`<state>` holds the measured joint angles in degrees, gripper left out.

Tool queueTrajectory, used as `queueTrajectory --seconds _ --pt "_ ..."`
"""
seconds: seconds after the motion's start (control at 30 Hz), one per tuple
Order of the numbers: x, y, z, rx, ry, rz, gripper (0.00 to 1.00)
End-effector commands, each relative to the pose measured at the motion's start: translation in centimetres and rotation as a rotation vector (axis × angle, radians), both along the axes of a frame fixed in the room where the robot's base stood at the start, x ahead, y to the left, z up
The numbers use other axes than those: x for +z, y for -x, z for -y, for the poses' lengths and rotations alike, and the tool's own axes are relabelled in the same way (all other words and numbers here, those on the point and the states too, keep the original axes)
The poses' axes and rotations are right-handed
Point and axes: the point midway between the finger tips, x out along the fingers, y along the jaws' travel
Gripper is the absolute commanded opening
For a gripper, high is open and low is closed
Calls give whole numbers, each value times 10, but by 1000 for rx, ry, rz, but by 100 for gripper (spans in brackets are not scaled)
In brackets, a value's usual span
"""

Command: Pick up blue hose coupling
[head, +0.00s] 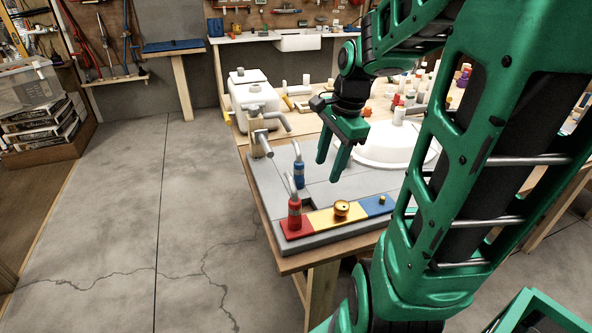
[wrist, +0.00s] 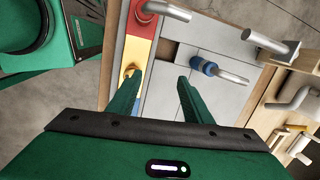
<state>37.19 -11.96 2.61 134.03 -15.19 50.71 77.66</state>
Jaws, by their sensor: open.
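The blue hose coupling (head: 299,174) stands on the grey board near its left side in the head view, with a bent grey hose rising from its top. In the wrist view the blue coupling (wrist: 204,66) is ahead of the right fingertip, its grey hose pointing right. My gripper (head: 333,160) is open and empty above the grey board, to the right of the coupling and apart from it. Its two green fingers also show in the wrist view (wrist: 160,82), pointing at the board.
A red coupling (head: 294,214) with a hose stands on a red, yellow and blue strip (head: 322,217) with a brass fitting (head: 341,208). A grey metal fitting (head: 262,143) stands behind the blue coupling. A white basin (head: 395,150) lies to the right. The floor left of the table is clear.

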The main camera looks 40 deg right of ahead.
Motion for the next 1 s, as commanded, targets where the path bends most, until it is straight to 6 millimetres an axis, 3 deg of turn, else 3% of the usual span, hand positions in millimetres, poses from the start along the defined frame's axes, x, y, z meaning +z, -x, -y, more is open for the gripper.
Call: queueTrajectory --seconds 0.2,0.4,0.6,1.0 --pt "1 -50 13 -403 -156 32 46" --pt "4 -79 20 -657 -282 39 46" --pt "2 -91 21 -754 -336 35 46" --pt "-44 -107 10 -758 -338 34 46"
